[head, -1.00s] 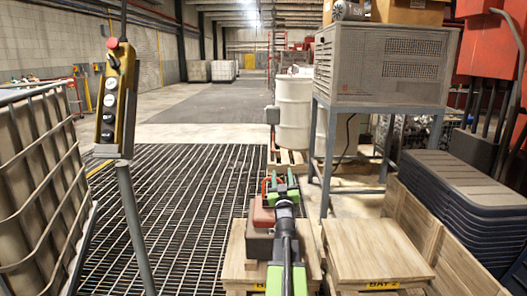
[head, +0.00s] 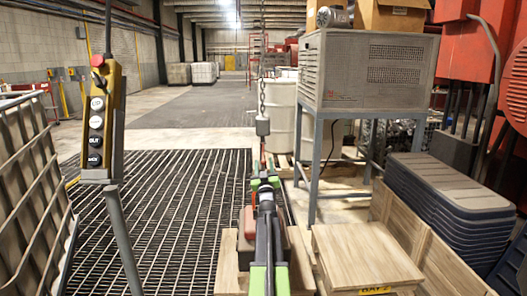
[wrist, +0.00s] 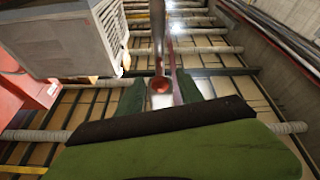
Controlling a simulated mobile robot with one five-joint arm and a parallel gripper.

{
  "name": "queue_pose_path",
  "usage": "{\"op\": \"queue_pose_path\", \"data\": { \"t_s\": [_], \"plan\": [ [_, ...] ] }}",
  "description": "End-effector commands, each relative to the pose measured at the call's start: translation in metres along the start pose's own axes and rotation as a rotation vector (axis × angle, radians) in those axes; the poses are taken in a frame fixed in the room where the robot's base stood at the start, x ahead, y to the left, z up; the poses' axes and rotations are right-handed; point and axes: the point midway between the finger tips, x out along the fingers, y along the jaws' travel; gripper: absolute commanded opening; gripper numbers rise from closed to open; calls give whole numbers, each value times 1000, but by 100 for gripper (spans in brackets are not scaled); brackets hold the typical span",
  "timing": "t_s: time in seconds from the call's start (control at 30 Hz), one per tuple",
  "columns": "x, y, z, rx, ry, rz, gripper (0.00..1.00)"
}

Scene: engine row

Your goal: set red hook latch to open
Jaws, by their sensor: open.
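In the head view a chain hangs down to a grey block (head: 262,126), with a thin red hook part (head: 268,158) below it, mostly hidden behind my gripper. My gripper (head: 265,182), green and black, reaches forward at the hook's lower end. In the wrist view, which looks up toward the ceiling, a grey shank ends in a round red part (wrist: 160,86) between the two dark green fingers of my gripper (wrist: 160,98). The fingers are apart, with gaps beside the red part. I cannot tell the latch's position or whether a finger touches it.
A yellow pendant control (head: 101,118) stands on a post at left, beside a caged tank (head: 30,190). A grey cabinet (head: 368,70) on a stand, a white drum (head: 285,120), wooden crates (head: 365,255) and stacked dark lids (head: 445,200) fill the right. Floor grating lies left of my arm.

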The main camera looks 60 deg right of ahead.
Motion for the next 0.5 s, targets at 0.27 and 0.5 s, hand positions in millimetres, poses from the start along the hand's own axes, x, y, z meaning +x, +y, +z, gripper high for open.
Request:
{"op": "queue_pose_path", "data": {
  "t_s": [0.27, 0.5],
  "plan": [
    [52, 0, -1, 0, 0, 0, 44],
    [58, 0, 0, 0, 0, 0, 44]
  ]
}}
